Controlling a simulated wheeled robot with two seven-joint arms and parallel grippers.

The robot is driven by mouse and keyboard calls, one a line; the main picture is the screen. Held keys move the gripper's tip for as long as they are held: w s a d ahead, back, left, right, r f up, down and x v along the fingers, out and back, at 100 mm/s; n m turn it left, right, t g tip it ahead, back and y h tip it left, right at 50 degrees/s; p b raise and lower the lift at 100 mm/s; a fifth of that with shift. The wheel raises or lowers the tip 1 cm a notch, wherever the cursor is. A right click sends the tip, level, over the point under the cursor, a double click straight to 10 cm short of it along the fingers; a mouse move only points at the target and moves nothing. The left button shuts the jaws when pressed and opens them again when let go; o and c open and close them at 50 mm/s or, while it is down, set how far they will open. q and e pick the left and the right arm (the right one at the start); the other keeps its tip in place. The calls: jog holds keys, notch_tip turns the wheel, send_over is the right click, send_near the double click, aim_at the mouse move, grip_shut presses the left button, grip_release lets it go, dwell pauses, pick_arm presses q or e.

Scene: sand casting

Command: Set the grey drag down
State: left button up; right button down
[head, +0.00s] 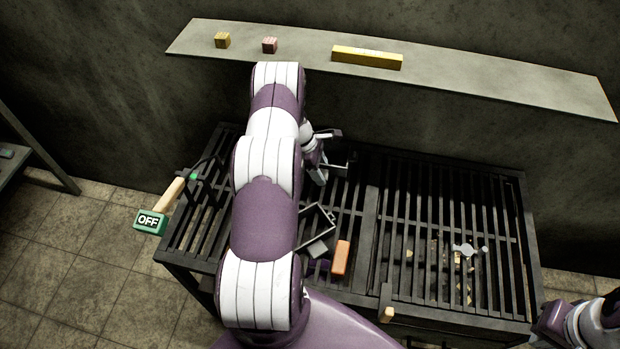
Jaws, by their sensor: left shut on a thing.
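My left arm runs up the middle of the head view and hides part of the grate. My left gripper (325,139) is at its far end, mostly hidden by my arm, and is shut on a dark grey open frame (340,166), which looks like the grey drag. The frame is over the back of the grate; I cannot tell whether it touches the bars. A second grey open frame (322,213) sits nearer, tilted in the picture, right of my arm. Only part of my right arm shows at the bottom right; its fingers are out of view.
The dark slatted grate table (372,225) carries an orange block (341,258), a grey block (319,249) and a small silvery casting (466,250). A green OFF sign (150,221) is at the left. A wall shelf (480,75) holds a yellow bar (367,57).

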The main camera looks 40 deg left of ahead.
pick_arm(q)
jog(key=shift+s+a+f, duration=0.2)
jog(key=shift+s+a, duration=0.25)
jog(key=shift+s, duration=0.05)
jog(key=shift+s+f, duration=0.25)
notch_tip(320, 180, down, 4)
jog(key=shift+w+r+p, duration=0.1)
jog(key=shift+p, duration=0.35)
jog(key=shift+a, duration=0.1)
jog(key=shift+f+b, duration=0.2)
jog(key=shift+b, duration=0.1)
jog(key=o, duration=1.2)
